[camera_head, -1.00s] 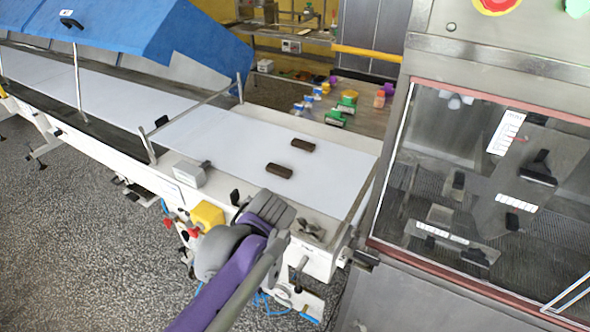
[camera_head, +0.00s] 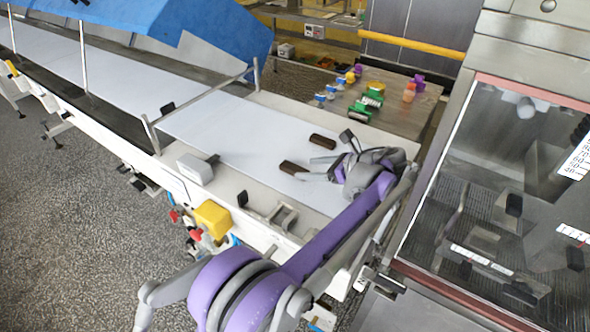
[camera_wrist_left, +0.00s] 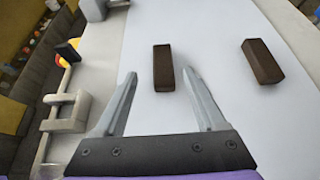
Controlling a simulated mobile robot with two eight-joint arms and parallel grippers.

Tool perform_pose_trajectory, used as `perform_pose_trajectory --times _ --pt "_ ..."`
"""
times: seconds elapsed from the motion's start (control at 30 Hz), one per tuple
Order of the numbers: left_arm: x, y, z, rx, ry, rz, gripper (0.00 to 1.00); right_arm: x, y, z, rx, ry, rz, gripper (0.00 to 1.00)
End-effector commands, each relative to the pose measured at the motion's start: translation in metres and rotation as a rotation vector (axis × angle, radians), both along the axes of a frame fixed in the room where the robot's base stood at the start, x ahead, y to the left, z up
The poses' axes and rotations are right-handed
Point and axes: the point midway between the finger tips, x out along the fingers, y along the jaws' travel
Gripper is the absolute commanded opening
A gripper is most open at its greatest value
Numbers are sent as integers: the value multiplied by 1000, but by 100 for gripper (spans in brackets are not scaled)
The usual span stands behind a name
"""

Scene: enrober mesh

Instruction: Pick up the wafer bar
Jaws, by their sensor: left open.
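Two dark brown wafer bars lie on the white belt. The nearer wafer bar (camera_head: 294,168) is in front of my open left gripper (camera_head: 325,157); the other wafer bar (camera_head: 322,141) lies farther back. In the left wrist view, the nearer bar (camera_wrist_left: 163,68) shows at and just beyond the gap between the open fingertips (camera_wrist_left: 159,75), with nothing gripped. The second bar (camera_wrist_left: 262,62) lies to the right, outside the fingers. Whether the fingers touch a bar cannot be told. My right gripper is not in view.
The white belt (camera_head: 225,125) is clear left of the bars. A clamp fixture (camera_head: 272,212) and yellow block (camera_head: 212,218) line its front edge. Behind stands a table (camera_head: 400,115) with small coloured items. A glass-fronted steel machine (camera_head: 490,190) closes off the right.

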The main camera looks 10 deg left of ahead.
Motion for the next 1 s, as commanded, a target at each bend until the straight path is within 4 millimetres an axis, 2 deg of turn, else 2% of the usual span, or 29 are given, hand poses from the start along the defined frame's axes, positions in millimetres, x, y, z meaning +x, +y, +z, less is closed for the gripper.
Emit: perform_pose_trajectory --times 0.37,0.63,1.0 --pt "17 39 -22 -1 -1 2 72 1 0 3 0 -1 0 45" --pt "19 41 -24 -3 -2 -1 71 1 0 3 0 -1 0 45" --pt "19 41 -24 -3 -1 0 6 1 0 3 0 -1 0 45"
